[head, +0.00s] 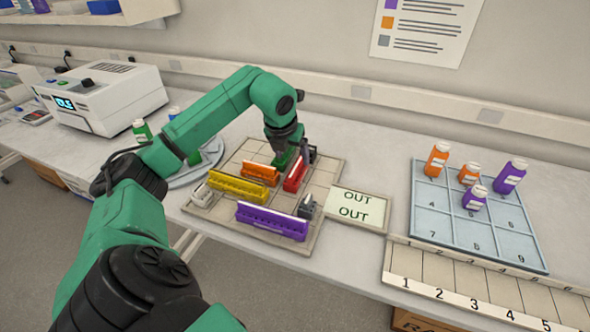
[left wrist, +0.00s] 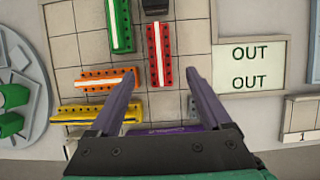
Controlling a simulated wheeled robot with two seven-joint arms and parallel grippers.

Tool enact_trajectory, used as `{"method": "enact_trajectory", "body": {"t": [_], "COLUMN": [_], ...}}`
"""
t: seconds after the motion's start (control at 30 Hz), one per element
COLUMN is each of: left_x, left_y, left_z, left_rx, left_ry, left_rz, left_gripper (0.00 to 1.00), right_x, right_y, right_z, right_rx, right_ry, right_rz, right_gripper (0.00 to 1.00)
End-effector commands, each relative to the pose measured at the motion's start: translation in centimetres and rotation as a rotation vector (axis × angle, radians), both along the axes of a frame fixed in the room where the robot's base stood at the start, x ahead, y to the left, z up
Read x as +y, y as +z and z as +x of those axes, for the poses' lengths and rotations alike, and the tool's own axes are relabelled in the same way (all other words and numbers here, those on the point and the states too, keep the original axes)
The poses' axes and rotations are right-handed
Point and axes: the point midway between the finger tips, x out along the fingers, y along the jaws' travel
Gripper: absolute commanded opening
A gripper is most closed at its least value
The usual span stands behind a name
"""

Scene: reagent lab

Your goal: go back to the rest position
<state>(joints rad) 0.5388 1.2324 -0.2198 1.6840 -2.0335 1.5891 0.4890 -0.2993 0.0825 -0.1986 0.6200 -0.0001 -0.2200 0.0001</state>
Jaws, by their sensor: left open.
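My left gripper (head: 291,150) is over the far part of a tiled board (head: 228,213); its jaws (left wrist: 160,78) are apart with nothing held between them in the left wrist view. Below are a red rack (head: 296,172), an orange rack (head: 259,172), a yellow rack (head: 238,186) and a purple rack (head: 271,221). A green rack (left wrist: 120,26) also shows in the left wrist view. The gripper's base hides most of the purple rack there. My right gripper is in neither view.
An OUT sign plate (head: 357,208) adjoins the board. A numbered blue tray (head: 428,219) with orange and purple bottles stands right, behind a numbered strip (head: 458,275). A white machine (head: 104,98) and a round grey holder (head: 190,176) are left. Bare bench lies behind the tray.

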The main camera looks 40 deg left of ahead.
Motion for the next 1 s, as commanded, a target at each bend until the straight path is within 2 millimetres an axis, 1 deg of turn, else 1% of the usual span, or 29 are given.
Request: {"method": "enact_trajectory", "body": {"t": [0.03, 0.1, 0.2, 0.7, 0.77, 0.87, 0.9, 1.0], "left_x": [-0.1, -0.2, -0.3, -0.3, -0.3, -0.3, -0.3, -0.3], "left_y": [0.7, 1.5, 2.0, 2.1, 2.8, 5.1, 6.2, 8.1], "left_z": [-0.2, -0.6, -0.8, -0.8, -0.8, -0.8, -0.8, -0.8], "left_rx": [-0.004, -0.002, 0.001, 0.001, 0.000, 0.000, 0.000, 0.001], "left_ry": [-0.002, 0.000, 0.000, 0.000, 0.000, 0.000, 0.000, 0.000], "left_rz": [0.000, 0.000, 0.000, -0.001, -0.001, -0.001, -0.001, -0.001], "left_gripper": [0.82, 0.82, 0.82, 0.82, 0.82, 0.82, 0.82, 0.82], "right_x": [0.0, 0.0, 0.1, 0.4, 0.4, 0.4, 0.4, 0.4], "right_y": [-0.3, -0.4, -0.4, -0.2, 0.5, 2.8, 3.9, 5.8], "right_z": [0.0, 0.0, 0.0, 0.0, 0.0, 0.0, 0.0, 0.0], "right_rx": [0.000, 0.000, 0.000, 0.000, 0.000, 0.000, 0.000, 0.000], "right_ry": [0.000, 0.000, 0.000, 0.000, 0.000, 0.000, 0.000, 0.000], "right_rz": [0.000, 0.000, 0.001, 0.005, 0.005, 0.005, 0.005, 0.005], "right_gripper": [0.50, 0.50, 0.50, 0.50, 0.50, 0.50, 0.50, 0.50]}}
